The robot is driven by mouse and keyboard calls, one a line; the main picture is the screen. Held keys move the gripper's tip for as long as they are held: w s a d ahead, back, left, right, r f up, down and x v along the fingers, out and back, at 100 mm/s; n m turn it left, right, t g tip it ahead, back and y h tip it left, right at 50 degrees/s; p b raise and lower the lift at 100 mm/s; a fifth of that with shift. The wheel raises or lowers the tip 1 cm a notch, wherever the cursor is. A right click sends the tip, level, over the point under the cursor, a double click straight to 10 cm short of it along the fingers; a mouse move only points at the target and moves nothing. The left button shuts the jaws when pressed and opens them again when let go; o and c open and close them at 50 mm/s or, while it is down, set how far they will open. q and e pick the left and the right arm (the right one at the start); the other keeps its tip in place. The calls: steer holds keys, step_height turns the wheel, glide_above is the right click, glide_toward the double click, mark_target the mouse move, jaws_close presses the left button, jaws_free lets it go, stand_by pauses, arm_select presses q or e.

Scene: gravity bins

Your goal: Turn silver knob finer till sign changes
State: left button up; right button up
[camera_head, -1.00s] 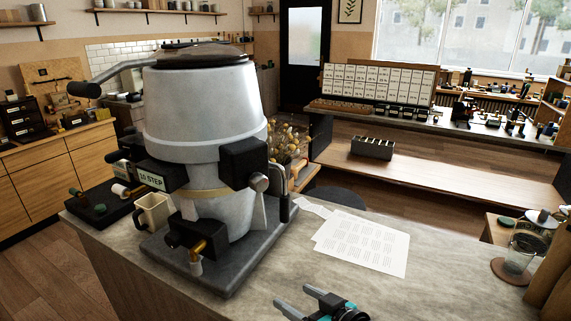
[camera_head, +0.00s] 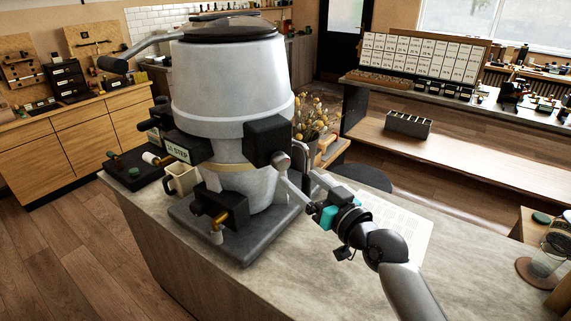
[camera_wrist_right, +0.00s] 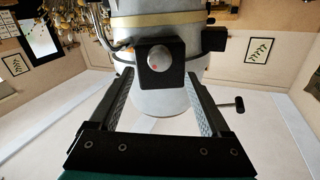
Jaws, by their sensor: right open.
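The silver knob (camera_head: 281,160) sticks out of a black block on the right side of the large grey machine (camera_head: 230,90). In the right wrist view the round knob (camera_wrist_right: 158,58) faces the camera, with a small red mark low on its face. My right gripper (camera_head: 297,172) is open beside the knob in the head view. In the wrist view its two fingers (camera_wrist_right: 159,78) stand apart on either side of the knob, with gaps to it. A sign (camera_head: 178,151) reading "10 STEP" is on the machine's left front. My left gripper is not in view.
A brass-coloured spout (camera_head: 221,218) is low on the machine's front. A cream mug (camera_head: 183,180) and a black tray (camera_head: 135,178) stand to its left. Printed paper (camera_head: 400,225) lies behind my right arm. The counter's front part is clear.

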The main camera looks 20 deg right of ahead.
mark_target(284, 166)
steer(key=shift+x, duration=3.6)
steer(key=shift+f, duration=0.1)
jaws_close()
